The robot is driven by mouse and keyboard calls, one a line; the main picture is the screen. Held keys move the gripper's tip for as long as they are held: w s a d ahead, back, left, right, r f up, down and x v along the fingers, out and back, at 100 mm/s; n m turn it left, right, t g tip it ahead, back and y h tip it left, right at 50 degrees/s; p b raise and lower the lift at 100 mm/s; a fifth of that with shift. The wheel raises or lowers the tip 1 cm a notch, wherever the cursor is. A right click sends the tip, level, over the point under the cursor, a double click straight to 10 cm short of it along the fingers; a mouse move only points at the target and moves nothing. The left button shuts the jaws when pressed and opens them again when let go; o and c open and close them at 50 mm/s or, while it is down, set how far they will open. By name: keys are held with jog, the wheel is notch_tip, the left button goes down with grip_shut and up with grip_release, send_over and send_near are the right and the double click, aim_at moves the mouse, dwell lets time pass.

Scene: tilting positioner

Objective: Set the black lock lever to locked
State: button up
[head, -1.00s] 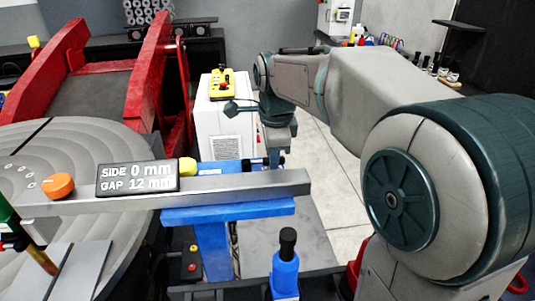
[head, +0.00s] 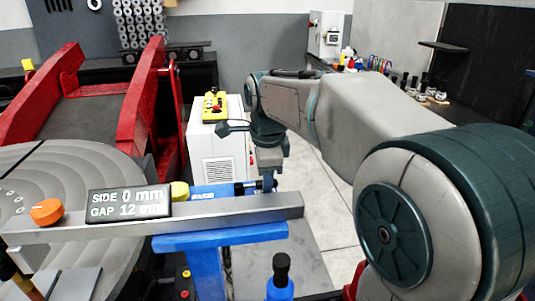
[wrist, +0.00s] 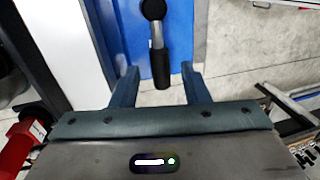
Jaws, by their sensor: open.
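The black lock lever (wrist: 161,68) shows in the wrist view as a black grip on a short steel rod, with a round black pivot on a blue surface (wrist: 184,25). Its grip points down the picture, between the two fingertips. My gripper (wrist: 161,72) is open, one finger on each side of the grip, with visible gaps; I cannot tell the depth between them. In the head view my gripper (head: 268,182) is small, beyond the grey bar (head: 235,211), beside a dark lever-like part (head: 243,188). The bar partly hides this area.
A display plate (head: 130,204) on the bar reads SIDE 0 mm, GAP 12 mm. An orange knob (head: 46,211) and a yellow knob (head: 180,191) are on the bar. A round table (head: 60,165) and red frame (head: 140,110) stand left. A black-topped blue post (head: 281,275) stands in front.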

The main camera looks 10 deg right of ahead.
notch_tip(320, 180, up, 13)
jog(key=s, duration=0.2)
jog(key=shift+s+f, duration=0.2)
jog(key=shift+s, duration=0.05)
